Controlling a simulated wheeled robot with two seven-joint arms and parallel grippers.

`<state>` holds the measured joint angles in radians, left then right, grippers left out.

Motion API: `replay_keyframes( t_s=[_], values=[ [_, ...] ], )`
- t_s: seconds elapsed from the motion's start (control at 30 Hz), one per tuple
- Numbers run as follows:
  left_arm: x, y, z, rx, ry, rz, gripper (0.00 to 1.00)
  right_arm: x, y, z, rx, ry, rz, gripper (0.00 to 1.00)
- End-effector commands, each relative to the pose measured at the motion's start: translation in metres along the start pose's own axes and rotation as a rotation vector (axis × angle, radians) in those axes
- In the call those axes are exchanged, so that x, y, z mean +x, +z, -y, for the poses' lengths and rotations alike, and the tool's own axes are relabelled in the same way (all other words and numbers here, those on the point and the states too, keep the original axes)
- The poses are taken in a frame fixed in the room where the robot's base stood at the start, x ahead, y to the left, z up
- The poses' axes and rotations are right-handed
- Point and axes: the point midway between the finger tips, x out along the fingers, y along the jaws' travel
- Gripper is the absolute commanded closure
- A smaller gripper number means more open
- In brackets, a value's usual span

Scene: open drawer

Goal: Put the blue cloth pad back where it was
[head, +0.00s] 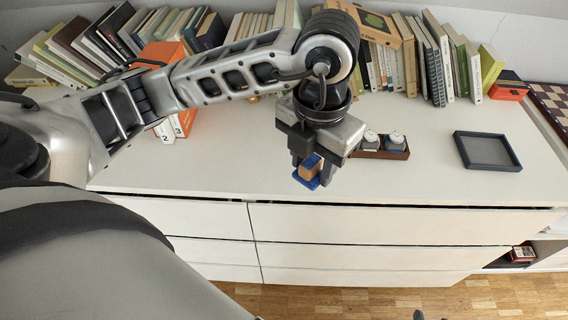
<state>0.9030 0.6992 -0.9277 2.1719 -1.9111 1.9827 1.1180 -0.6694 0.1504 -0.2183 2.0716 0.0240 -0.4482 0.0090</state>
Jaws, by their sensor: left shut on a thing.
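My left gripper (309,174) points down over the white top of the drawer unit, near its front edge. It is shut on the blue cloth pad (307,183), which shows as a small blue patch at the fingertips. A brown, wood-coloured block-like part (312,163) shows right against the blue; I cannot tell whether the two are one piece. The fingers hide much of the pad, and I cannot tell whether it touches the top.
A brown holder (382,154) with two small round-topped items stands just right of the gripper. An empty dark tray (487,151) lies farther right. Books (440,62) line the back. Orange boxes (182,124) stand behind my left arm. The front right of the white top (420,188) is clear.

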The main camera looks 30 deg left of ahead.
Motion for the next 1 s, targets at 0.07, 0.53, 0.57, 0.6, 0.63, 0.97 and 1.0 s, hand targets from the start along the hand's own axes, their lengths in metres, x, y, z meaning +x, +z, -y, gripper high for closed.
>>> replay_keyframes(
  t_s=[0.07,0.53,0.57,0.6,0.63,0.97,1.0],
  values=[
    [0.001,-0.003,0.002,-0.196,0.0,0.001,0.8,0.001,-0.001,0.0,0.0,0.0,-0.004,0.64],
    [0.013,0.002,-0.013,-0.681,0.002,0.0,0.8,0.004,0.0,0.0,0.005,-0.003,-0.011,0.64],
    [0.015,0.005,-0.018,-0.681,0.001,-0.001,0.8,0.004,0.0,0.0,0.006,-0.004,-0.013,0.64],
    [0.02,0.011,-0.027,-0.683,0.003,-0.002,0.8,0.004,0.0,0.001,0.007,-0.004,-0.014,0.64],
    [0.023,0.014,-0.034,-0.683,0.004,-0.001,0.8,0.004,-0.001,0.001,0.008,-0.005,-0.016,0.64],
    [0.07,0.05,-0.092,-0.676,0.002,-0.001,0.8,0.001,-0.007,0.001,0.008,-0.002,-0.02,0.64],
    [0.075,0.053,-0.096,-0.675,0.002,-0.001,0.8,0.001,-0.006,0.001,0.008,-0.002,-0.018,0.64]
  ],
)
